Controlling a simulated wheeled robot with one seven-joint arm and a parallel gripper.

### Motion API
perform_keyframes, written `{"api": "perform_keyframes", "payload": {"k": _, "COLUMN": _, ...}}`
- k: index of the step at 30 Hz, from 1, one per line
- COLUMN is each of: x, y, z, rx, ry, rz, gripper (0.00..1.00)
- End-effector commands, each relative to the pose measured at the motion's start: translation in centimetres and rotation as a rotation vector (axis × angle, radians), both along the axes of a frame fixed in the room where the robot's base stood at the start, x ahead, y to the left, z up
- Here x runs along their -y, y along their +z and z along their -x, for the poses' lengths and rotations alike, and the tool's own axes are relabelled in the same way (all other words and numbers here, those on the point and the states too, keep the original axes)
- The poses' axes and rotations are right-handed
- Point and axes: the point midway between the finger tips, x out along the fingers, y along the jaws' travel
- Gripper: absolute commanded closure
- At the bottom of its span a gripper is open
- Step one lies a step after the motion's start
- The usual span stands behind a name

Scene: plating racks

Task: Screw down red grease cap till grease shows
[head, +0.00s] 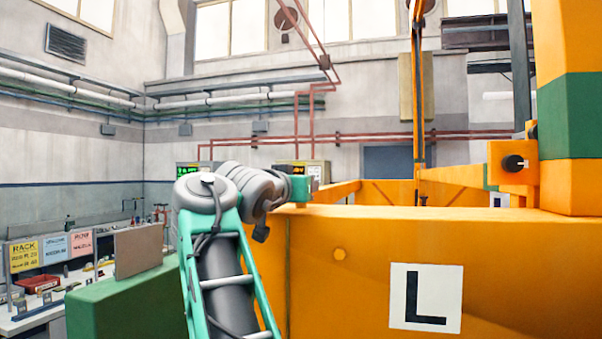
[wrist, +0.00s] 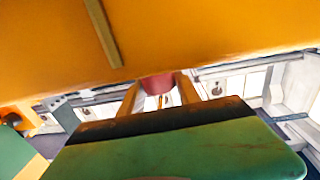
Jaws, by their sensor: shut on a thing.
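The red grease cap (wrist: 157,84) shows in the wrist view, just under the lower edge of a large yellow beam. My gripper (wrist: 158,88) has its two yellowish fingers on either side of the cap and is shut on it. The cap's upper part is cut off from view by the yellow surface, and no grease can be made out. In the head view my arm reaches up to the left end of the yellow frame; the fingers and cap are hidden there.
The yellow frame (head: 510,260) with a white L plate (head: 426,298) fills the right of the head view. A green block (head: 115,303) stands left of my arm. A bench with a red tray (head: 38,284) and signs (head: 40,254) is at far left.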

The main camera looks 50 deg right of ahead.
Motion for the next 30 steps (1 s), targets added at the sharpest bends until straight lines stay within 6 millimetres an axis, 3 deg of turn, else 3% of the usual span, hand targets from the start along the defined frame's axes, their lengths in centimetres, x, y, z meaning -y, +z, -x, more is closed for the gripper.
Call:
{"api": "perform_keyframes", "payload": {"k": 20, "x": 0.02, "y": 0.19, "z": 0.04, "rx": 0.005, "ry": -0.085, "rz": 0.004, "gripper": 1.00}}
{"api": "perform_keyframes", "payload": {"k": 21, "x": 0.01, "y": 0.20, "z": 0.04, "rx": 0.006, "ry": -0.085, "rz": 0.004, "gripper": 0.59}}
{"api": "perform_keyframes", "payload": {"k": 28, "x": 0.03, "y": 0.13, "z": 0.03, "rx": 0.004, "ry": -0.085, "rz": 0.003, "gripper": 0.40}}
{"api": "perform_keyframes", "payload": {"k": 30, "x": 0.03, "y": 0.11, "z": 0.03, "rx": 0.004, "ry": -0.085, "rz": 0.002, "gripper": 0.39}}
